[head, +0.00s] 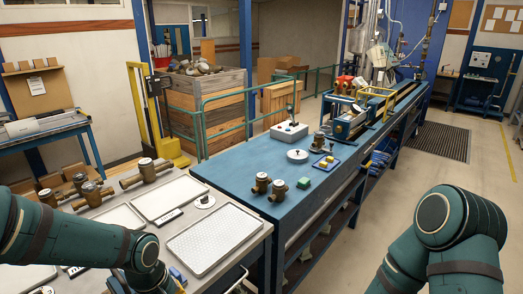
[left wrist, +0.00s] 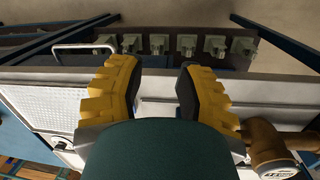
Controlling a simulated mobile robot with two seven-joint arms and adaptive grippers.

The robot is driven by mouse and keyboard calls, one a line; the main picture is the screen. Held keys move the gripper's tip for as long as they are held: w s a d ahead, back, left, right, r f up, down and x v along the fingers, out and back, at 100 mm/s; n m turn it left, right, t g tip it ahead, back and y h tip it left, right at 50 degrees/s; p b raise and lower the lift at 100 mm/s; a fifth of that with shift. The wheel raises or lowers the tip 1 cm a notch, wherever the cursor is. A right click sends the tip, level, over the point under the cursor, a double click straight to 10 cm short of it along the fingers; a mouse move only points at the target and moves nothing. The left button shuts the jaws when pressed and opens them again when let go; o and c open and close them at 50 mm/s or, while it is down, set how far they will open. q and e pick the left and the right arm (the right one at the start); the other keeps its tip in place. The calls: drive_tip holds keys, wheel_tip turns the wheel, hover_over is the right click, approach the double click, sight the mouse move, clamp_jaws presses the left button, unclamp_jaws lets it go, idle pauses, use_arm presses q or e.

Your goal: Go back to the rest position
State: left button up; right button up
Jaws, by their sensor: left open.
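My left arm (head: 75,235) comes in from the left over the near edge of the pale table; its gripper is mostly hidden at the bottom of the head view. In the left wrist view my left gripper (left wrist: 157,82) has two yellow fingers with dark inner pads, spread well apart and with nothing between them. The pale table edge lies beyond the fingers. My right arm (head: 440,240) shows as a bent green link at the lower right, over the floor; its gripper is out of view.
A brass meter (left wrist: 272,150) sits close beside the right finger. The pale table holds white trays (head: 220,240) and several brass meters (head: 146,172). Open floor (head: 370,215) lies right.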

use_arm(q)
drive_tip(key=s+d+f+m+t+h, duration=0.1)
drive_tip(key=d+f, duration=0.4)
drive_tip(key=f, duration=0.5)
drive_tip(key=s+d+f+m+h, duration=0.1)
drive_tip(key=s+d+f+m, duration=0.2)
drive_tip(key=f, duration=0.7)
drive_tip(key=shift+s+d+m+t+h, duration=0.15)
drive_tip(key=shift+d+m+t+h, duration=0.2)
drive_tip(key=shift+d+m, duration=0.65)
